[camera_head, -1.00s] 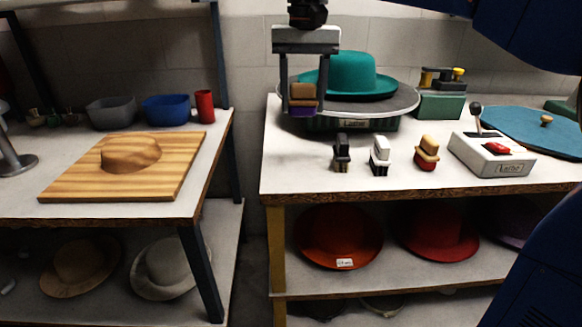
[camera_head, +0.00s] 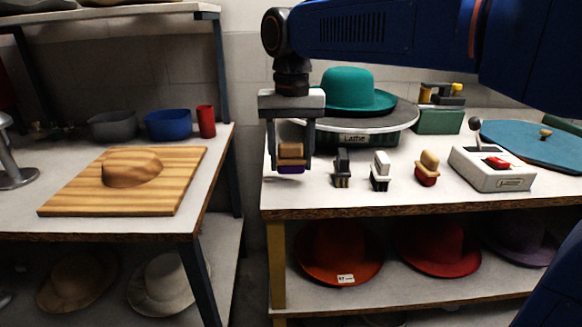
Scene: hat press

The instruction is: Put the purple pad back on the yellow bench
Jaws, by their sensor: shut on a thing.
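The purple pad (camera_head: 291,168) has a brown wooden grip on top and a purple base. My gripper (camera_head: 291,158) points down and is shut on it, one finger on each side. The pad is upright over the front left part of the yellow bench (camera_head: 340,202), which has a white top and a yellow leg. It is low, close to the bench top; I cannot tell whether it touches. A black pad (camera_head: 342,169), a white pad (camera_head: 380,171) and a red pad (camera_head: 427,169) with a tan grip stand in a row to its right.
Behind the pad is a round grey lathe (camera_head: 395,121) bearing a teal hat (camera_head: 348,92). A white control box (camera_head: 492,169) with a lever and a blue disc (camera_head: 535,141) are at right. A gap separates the left bench (camera_head: 195,205), which holds a wooden board (camera_head: 80,190).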

